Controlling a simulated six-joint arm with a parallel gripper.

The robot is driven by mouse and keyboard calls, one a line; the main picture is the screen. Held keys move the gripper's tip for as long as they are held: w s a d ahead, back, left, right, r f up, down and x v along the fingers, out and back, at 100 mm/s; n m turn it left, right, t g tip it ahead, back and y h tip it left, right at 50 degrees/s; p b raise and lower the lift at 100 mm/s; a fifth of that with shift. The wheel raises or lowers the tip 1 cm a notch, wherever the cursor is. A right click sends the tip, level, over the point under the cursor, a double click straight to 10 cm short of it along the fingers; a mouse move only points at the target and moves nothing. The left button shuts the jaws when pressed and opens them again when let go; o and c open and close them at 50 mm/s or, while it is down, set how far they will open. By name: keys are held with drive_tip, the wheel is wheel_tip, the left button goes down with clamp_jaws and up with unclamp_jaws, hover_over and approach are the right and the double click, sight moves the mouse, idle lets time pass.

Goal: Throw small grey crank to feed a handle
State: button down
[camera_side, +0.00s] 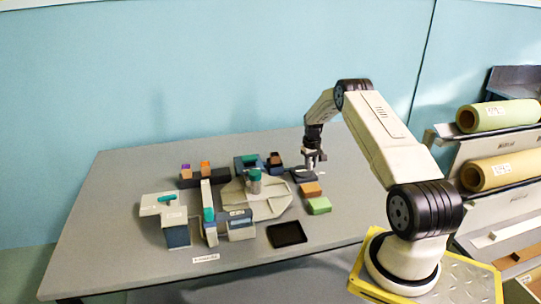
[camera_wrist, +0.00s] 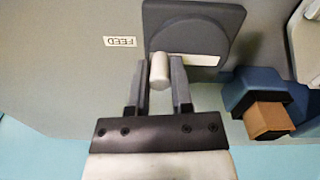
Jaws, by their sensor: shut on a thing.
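The small grey crank shows in the wrist view as a dark grey plate with a round disc (camera_wrist: 192,35), a pale bar and a pale round handle (camera_wrist: 158,68). A white FEED label (camera_wrist: 120,41) lies beside it. My gripper (camera_wrist: 159,84) has its two fingers on either side of the handle and is shut on it. In the side view, my gripper (camera_side: 313,160) points down at the crank's dark plate (camera_side: 304,175) at the far right of the table's fixtures. The crank's handle is too small to make out clearly there.
A blue holder (camera_wrist: 262,88) with a brown block (camera_wrist: 268,119) stands close to the crank. An orange-brown block (camera_side: 311,189), a green block (camera_side: 319,206) and a black tray (camera_side: 287,234) lie nearer. A large grey fixture (camera_side: 270,207) fills the middle.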

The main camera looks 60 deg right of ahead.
idle(0.3)
drive_tip(key=c, duration=0.5)
unclamp_jaws()
drive_tip(key=shift+r, duration=0.15)
drive_tip(key=shift+w+a+r, duration=0.1)
drive_tip(key=shift+r, duration=3.7)
